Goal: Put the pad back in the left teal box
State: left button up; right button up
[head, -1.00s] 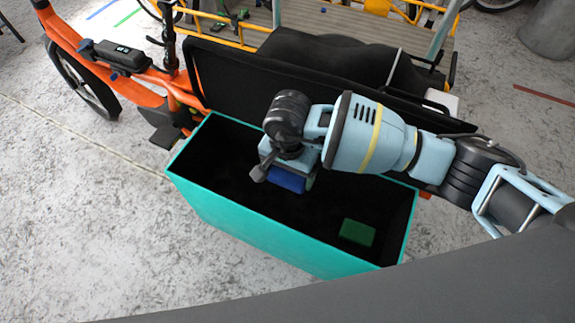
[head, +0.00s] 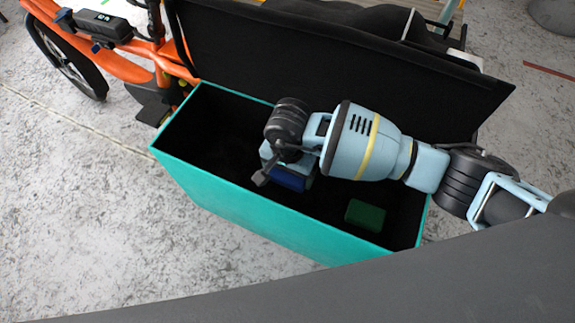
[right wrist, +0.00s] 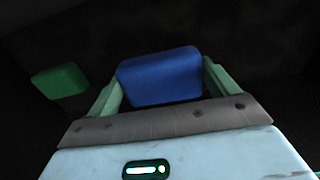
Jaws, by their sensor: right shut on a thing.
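The teal box (head: 240,222) stands open beside the orange bike, with a black inside. My right gripper (head: 287,181) points down into the box and is shut on a blue pad (head: 288,179). In the right wrist view the blue pad (right wrist: 159,76) sits between the two green fingers of my right gripper (right wrist: 162,86). A green block (head: 366,214) lies in the right part of the box, apart from the pad; it also shows in the right wrist view (right wrist: 60,82). I cannot tell whether the pad touches the box floor. My left gripper is not in view.
The black lid (head: 250,55) stands raised along the box's far side, behind my right arm. The orange bike frame (head: 118,66) is at the upper left. The left part of the box is empty and dark. Bare grey floor lies in front of the box.

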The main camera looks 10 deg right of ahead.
notch_tip(320, 180, down, 4)
jog(key=shift+r+b, duration=0.2)
jog(key=shift+b, duration=0.75)
jog(key=shift+f+b, duration=0.65)
jog(key=shift+f, duration=0.45)
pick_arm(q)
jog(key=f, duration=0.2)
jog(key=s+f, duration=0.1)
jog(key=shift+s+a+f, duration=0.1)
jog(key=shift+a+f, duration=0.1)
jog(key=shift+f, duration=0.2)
pick_arm(e)
jog(key=o, duration=0.7)
jog(key=shift+s, duration=0.1)
notch_tip(320, 180, up, 7)
jog(key=shift+f+p, duration=0.2)
jog(key=shift+p, duration=0.7)
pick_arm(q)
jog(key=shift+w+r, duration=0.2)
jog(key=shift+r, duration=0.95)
pick_arm(e)
jog(key=shift+r, duration=0.7)
jog(key=shift+w+d, duration=0.1)
jog(key=shift+w, duration=0.1)
